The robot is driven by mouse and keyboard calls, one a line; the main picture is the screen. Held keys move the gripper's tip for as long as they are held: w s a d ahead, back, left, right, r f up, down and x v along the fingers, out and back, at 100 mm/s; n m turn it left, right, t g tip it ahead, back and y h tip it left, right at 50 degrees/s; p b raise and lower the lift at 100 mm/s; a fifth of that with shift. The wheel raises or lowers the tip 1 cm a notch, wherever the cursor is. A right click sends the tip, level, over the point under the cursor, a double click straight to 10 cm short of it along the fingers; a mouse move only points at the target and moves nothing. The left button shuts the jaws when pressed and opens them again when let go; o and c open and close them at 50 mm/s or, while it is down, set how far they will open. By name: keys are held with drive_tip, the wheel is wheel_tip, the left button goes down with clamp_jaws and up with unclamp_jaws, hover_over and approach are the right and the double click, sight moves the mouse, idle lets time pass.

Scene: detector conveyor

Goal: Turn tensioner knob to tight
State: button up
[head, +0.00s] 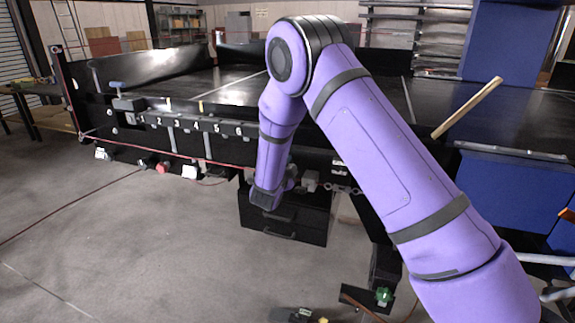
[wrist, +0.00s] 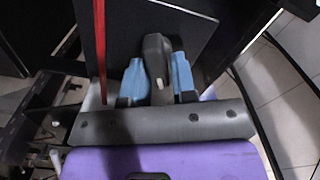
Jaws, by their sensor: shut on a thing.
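In the wrist view, the dark grey tensioner knob (wrist: 155,48) has a narrow grip bar with a small pale mark. It stands out from a dark panel. My gripper (wrist: 158,72) is shut on it, with one blue finger on each side of the bar. The tight marking cannot be made out. In the head view, my purple arm reaches down to the conveyor's front side, and the fingers and knob are hidden there.
The black conveyor (head: 232,92) spans the scene, with numbered marks along its front rail. A black drawer unit (head: 285,224) is below my wrist. A wooden stick (head: 467,107) rises at the right. A red strip (wrist: 100,40) hangs close left of my fingers. Floor at front left is clear.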

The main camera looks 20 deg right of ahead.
drive_tip(key=m, duration=0.5)
drive_tip(key=shift+f, duration=0.3)
drive_tip(key=shift+s, duration=0.1)
idle(0.3)
drive_tip(key=o, duration=0.8)
drive_tip(key=shift+c, duration=0.2)
drive_tip(key=v, duration=1)
drive_tip(key=shift+s+a, duration=0.2)
drive_tip(key=shift+s, duration=0.1)
